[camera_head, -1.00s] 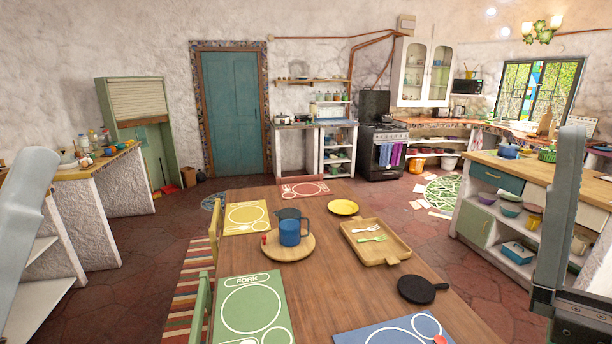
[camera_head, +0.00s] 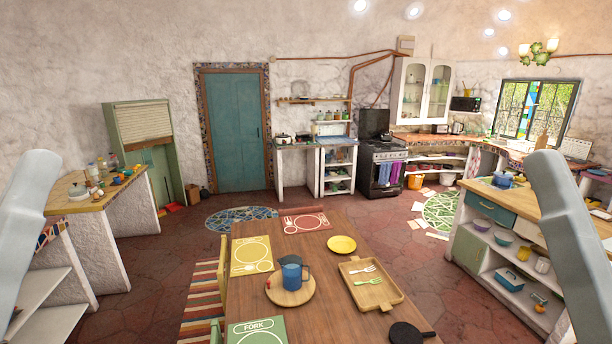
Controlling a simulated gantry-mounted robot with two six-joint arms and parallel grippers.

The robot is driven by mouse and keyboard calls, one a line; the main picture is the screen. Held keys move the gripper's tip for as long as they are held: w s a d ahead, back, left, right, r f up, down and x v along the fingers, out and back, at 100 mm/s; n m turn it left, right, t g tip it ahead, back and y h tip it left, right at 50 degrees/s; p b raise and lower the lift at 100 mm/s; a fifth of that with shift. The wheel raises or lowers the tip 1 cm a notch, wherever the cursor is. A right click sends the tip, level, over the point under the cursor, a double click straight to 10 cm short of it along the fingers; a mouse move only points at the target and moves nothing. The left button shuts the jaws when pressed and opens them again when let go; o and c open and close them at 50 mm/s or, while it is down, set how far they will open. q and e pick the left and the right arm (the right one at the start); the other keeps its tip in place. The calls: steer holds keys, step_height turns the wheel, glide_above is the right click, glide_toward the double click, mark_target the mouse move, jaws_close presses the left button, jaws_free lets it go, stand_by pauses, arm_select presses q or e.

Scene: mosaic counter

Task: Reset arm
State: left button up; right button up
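My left arm (camera_head: 24,215) shows as a grey link at the left edge, and my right arm (camera_head: 570,225) as a grey link at the right edge. Neither gripper shows in the head view, so their state is hidden. Both arm links are clear of the wooden dining table (camera_head: 330,305). On the table, a blue mug (camera_head: 291,277) stands on a round wooden board (camera_head: 290,293). A wooden tray (camera_head: 390,294) holds a white fork (camera_head: 363,269) and a green fork (camera_head: 368,282).
A yellow plate (camera_head: 341,244) and a black pan (camera_head: 405,333) lie on the table, with red, yellow and green placemats (camera_head: 251,256). A shelf counter (camera_head: 480,262) stands at right, another counter (camera_head: 85,200) at left. Open floor lies beyond the table.

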arm_select(q)
step_height(320, 180, up, 13)
steer(key=p, duration=0.9)
arm_select(e)
step_height(320, 180, up, 13)
arm_select(q)
step_height(320, 180, down, 50)
steer(key=b, duration=4.9)
steer(key=shift+r, duration=0.15)
arm_select(e)
step_height(320, 180, down, 50)
steer(key=shift+r, duration=0.15)
